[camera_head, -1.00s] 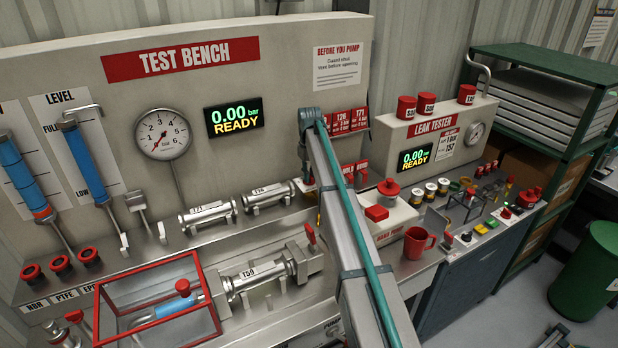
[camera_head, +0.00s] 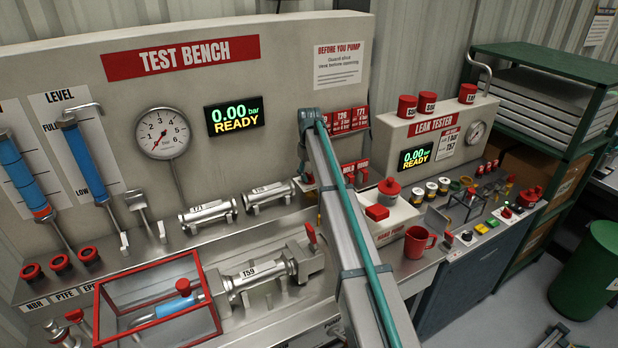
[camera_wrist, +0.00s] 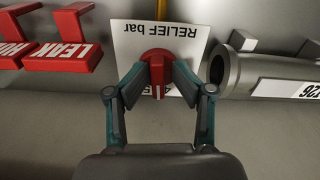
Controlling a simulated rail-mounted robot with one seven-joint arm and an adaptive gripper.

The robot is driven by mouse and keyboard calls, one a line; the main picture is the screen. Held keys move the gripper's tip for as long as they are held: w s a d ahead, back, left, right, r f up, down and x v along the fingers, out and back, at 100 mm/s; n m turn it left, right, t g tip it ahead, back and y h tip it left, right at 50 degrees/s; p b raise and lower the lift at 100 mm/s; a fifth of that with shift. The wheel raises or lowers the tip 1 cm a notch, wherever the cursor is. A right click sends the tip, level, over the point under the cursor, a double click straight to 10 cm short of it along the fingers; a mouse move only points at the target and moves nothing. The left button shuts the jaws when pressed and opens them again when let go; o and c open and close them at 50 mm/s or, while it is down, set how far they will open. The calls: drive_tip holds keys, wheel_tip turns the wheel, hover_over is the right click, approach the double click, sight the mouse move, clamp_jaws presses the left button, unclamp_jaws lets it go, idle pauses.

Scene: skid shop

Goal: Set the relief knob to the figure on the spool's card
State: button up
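The red relief knob (camera_wrist: 157,68) shows in the wrist view, in front of a white plate (camera_wrist: 190,40) lettered "RELIEF bar", which reads upside down. The knob has a raised bar with a pale mark at its lower end. Most of the scale is hidden by the knob and my fingers. My gripper (camera_wrist: 160,72) has one finger on each side of the knob; I cannot tell whether the pads press on it. A spool tagged T59 (camera_head: 250,270) lies in the bench fixture. Red-headed cards (camera_head: 347,120) hang behind my arm, partly hidden, their figures too small to read surely.
The red guard frame (camera_head: 155,258) stands left of the T59 spool. The bench display (camera_head: 235,115) reads 0.00 bar READY. A red mug (camera_head: 418,242) and the hand pump (camera_head: 385,218) are right of my arm. In the wrist view, a metal tube end (camera_wrist: 222,70) is close to the right finger.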

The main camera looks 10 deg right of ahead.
sight(309, 174)
drive_tip(key=shift+w+d+r, duration=0.1)
drive_tip(key=shift+w+r+p, duration=0.1)
drive_tip(key=shift+r+p, duration=0.25)
drive_tip(key=shift+r, duration=0.1)
drive_tip(key=shift+r+p, duration=1.35)
drive_tip(key=shift+r, duration=1.9)
